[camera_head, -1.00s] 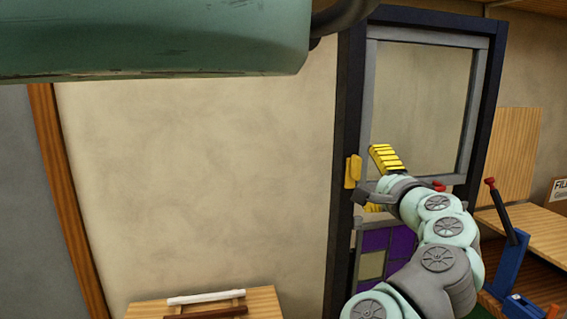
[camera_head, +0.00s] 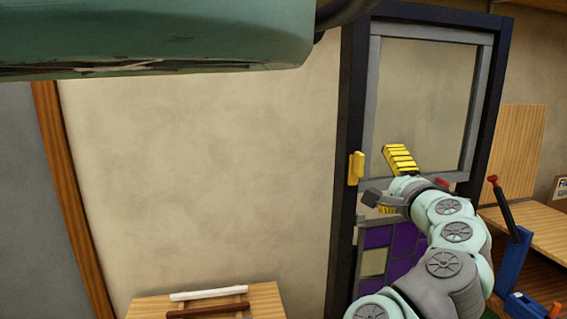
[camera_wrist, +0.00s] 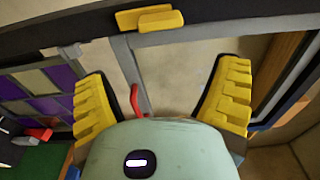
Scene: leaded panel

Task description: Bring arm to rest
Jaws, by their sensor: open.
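My gripper (camera_wrist: 165,100) is open and empty, its two yellow ribbed fingers spread wide at the left and right of the wrist view. In the head view my gripper (camera_head: 395,182) is in front of the leaded panel frame (camera_head: 349,110), its upper yellow finger showing clearly and the lower one partly hidden. My arm (camera_head: 445,235) reaches up from the bottom right. The panel has clear glass (camera_head: 420,100) above and purple and cream panes (camera_head: 377,237) below. A yellow block (camera_head: 356,168) is on the frame's left post, left of my gripper and apart from it.
A blue stand with a red-tipped dark lever (camera_head: 507,217) is right of my arm. A wooden bench (camera_head: 535,225) is behind it. A small wooden table (camera_head: 262,300) with a white bar (camera_head: 208,294) and a brown bar (camera_head: 207,311) is at bottom left. The wall between is clear.

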